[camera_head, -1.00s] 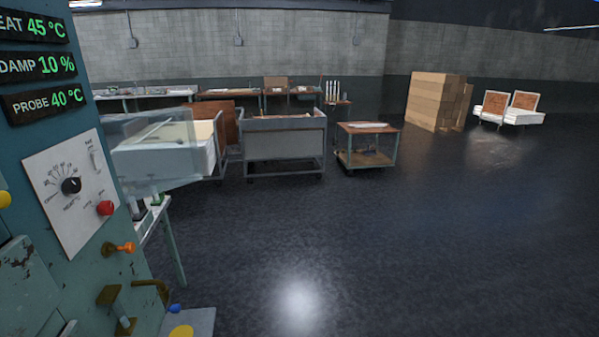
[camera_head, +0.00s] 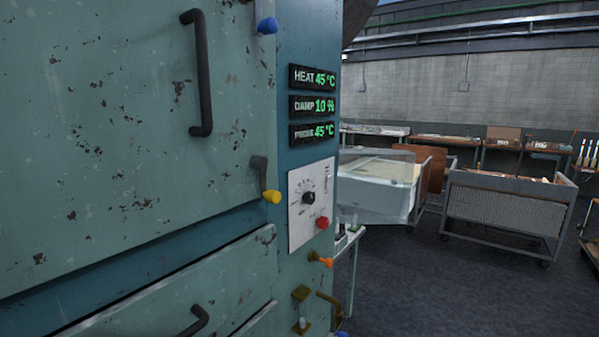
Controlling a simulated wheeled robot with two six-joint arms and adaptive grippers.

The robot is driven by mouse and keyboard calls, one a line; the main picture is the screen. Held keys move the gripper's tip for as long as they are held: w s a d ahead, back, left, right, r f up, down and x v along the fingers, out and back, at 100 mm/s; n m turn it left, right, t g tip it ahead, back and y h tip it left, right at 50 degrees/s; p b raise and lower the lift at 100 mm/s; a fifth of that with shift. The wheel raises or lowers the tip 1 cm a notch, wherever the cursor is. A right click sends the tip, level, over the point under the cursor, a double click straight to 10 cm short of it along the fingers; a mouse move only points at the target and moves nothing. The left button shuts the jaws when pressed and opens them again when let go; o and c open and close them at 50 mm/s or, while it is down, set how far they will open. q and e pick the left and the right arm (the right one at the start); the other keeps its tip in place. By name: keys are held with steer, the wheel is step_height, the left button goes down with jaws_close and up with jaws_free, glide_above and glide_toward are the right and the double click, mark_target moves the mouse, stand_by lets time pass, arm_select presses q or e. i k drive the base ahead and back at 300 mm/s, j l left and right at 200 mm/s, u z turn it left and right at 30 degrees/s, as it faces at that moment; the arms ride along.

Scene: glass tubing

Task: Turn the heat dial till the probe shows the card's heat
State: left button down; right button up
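The heat dial is a black knob (camera_head: 309,198) on a white panel (camera_head: 298,225) on the teal cabinet's front edge. Above it are three green-lit displays: the heat display (camera_head: 314,78) reads 45 °C, the damp display (camera_head: 314,106) reads 10 %, and the probe display (camera_head: 314,132) reads 45 °C. A red button (camera_head: 322,223) sits below right of the dial. The dial's markings are too small to read. I see no card with a heat on it. Neither of my grippers is in view.
The teal cabinet (camera_head: 110,120) fills the left side, with a black door handle (camera_head: 201,75) and a yellow-tipped lever (camera_head: 271,196). An orange knob (camera_head: 325,262) sticks out below the panel. A grey cart (camera_head: 503,205) and a white bin (camera_head: 375,190) stand behind right. Dark floor (camera_head: 425,290) is open at lower right.

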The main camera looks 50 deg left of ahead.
mark_target(309, 197)
steer(key=u, duration=5.1)
steer(key=k+l, duration=0.75)
steer(key=k+l+z, duration=0.1)
steer(key=z, duration=0.35)
steer(key=k+l+z, duration=0.1)
steer(key=z, duration=0.35)
steer(key=l+z, duration=0.1)
steer(key=z, duration=0.35)
steer(key=k+l, duration=0.05)
